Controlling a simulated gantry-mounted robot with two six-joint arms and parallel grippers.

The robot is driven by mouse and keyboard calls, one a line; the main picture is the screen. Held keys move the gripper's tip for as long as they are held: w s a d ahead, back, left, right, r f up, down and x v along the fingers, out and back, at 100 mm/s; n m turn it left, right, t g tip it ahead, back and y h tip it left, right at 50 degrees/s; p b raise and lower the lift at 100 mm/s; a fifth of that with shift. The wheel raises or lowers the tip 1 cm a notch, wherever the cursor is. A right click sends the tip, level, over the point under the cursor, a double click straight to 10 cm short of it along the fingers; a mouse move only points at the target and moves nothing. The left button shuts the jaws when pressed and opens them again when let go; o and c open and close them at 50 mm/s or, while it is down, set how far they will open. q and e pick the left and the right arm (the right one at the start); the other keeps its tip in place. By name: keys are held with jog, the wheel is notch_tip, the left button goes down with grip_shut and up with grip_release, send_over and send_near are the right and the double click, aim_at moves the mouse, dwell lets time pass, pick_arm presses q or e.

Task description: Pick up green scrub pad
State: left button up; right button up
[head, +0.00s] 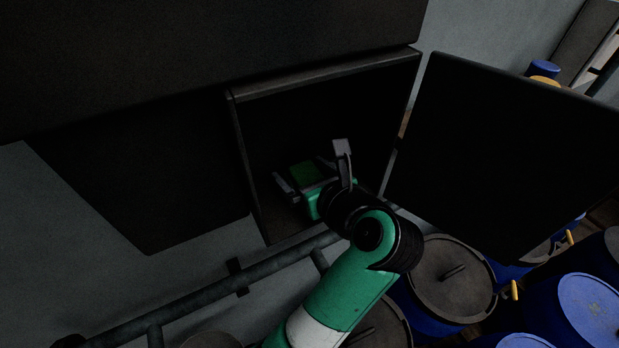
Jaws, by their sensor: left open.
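The green scrub pad (305,172) lies inside a dark open cabinet (240,165), in the middle of the head view. It looks like a small flat green block, and its surroundings are in deep shadow. My left gripper (312,164) reaches into the cabinet on the green and black arm. Its jaws are open, with one finger on the left of the pad and one on the right. The pad shows between the fingers; I cannot tell whether either finger touches it. My right gripper is not in view.
An open dark door (510,150) stands to the right of the cabinet. A pipe rail (200,300) runs below it. Blue drums with dark lids (450,278) stand at the lower right. A dark panel (200,50) overhangs the top left.

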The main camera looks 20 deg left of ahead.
pick_arm(q)
jog(key=c, duration=1.2)
